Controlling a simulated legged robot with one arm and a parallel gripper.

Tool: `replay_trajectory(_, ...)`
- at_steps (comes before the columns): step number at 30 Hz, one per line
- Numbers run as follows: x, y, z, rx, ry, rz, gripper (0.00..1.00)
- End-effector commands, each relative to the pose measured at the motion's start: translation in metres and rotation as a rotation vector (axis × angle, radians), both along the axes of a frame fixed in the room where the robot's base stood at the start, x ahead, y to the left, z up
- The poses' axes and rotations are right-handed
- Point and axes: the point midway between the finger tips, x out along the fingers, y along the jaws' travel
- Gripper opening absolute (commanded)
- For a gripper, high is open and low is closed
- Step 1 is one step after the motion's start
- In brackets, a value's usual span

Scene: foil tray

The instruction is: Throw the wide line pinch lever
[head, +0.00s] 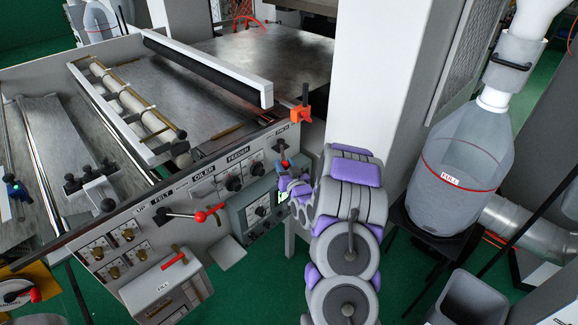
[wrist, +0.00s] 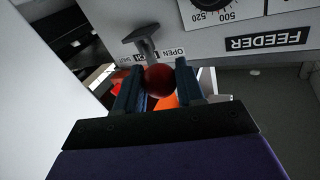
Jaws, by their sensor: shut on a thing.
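My gripper (wrist: 159,82) is shut on the red ball knob (wrist: 159,80) of a lever in the wrist view, one dark finger on each side of it. The lever's grey arm (wrist: 142,42) runs from the knob up to the panel. Beside it is a partly hidden label (wrist: 170,52) with OPEN and SHUT marks. In the head view my gripper (head: 285,185) is at the right end of the machine's front panel, below the label that seems to read PINCH (head: 281,133). The red and dark lever parts (head: 285,164) show just above the fingers.
Another lever with a red knob (head: 200,216) is on the panel (head: 145,225) to the left. FEEDER dials (head: 233,182) lie beside my gripper. A white column (head: 370,95) and a large bottle (head: 465,165) stand to the right.

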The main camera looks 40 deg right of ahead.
Motion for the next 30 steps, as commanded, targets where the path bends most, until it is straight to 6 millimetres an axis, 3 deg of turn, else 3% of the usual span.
replay_trajectory(25,0.012,0.013,0.007,-0.009,-0.013,0.001,0.00)
replay_trajectory(26,0.012,0.014,0.007,-0.010,-0.013,0.002,0.40)
replay_trajectory(30,0.012,0.014,0.006,-0.009,-0.011,0.001,0.53)
